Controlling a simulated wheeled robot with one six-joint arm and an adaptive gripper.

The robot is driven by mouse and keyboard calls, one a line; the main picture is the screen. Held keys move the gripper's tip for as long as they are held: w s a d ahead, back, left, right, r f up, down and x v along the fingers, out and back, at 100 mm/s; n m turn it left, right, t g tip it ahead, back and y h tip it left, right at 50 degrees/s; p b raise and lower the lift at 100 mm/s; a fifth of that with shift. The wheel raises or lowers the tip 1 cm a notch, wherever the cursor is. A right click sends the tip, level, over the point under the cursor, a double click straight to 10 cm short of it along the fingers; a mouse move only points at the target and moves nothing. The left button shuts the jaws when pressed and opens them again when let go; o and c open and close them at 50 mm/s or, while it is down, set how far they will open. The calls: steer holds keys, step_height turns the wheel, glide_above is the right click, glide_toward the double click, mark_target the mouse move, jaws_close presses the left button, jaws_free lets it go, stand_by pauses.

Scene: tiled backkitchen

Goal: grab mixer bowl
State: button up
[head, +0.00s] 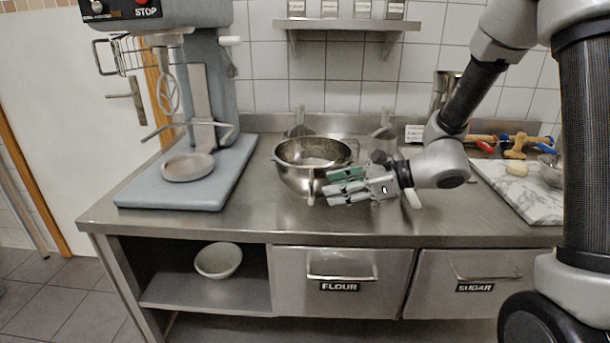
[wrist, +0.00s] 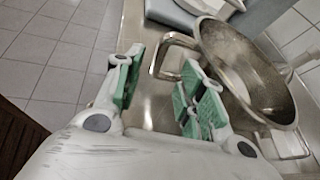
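The mixer bowl (head: 298,178) is a shiny steel bowl standing upright on the steel counter, right of the mixer. In the wrist view the bowl (wrist: 235,50) is at the upper right, and its wire-like side handle (wrist: 163,55) points towards my gripper. My gripper (head: 338,187) is at the bowl's front right side in the head view, and partly covers it. In the wrist view my gripper (wrist: 160,88) is open, with green pads apart. The handle shows in the gap at the fingertips; I cannot tell whether it touches the right finger. The gripper holds nothing.
The mixer (head: 200,90) stands on a grey base (head: 225,180) at the left. Scoops (head: 299,125) stand behind the bowl. A marble board (head: 515,193) with tools is at the right. A shelf (head: 345,24) hangs above. The counter's front strip is clear.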

mark_target(310, 199)
steer(key=x, duration=0.7)
steer(key=shift+a+f, duration=0.15)
jaws_close()
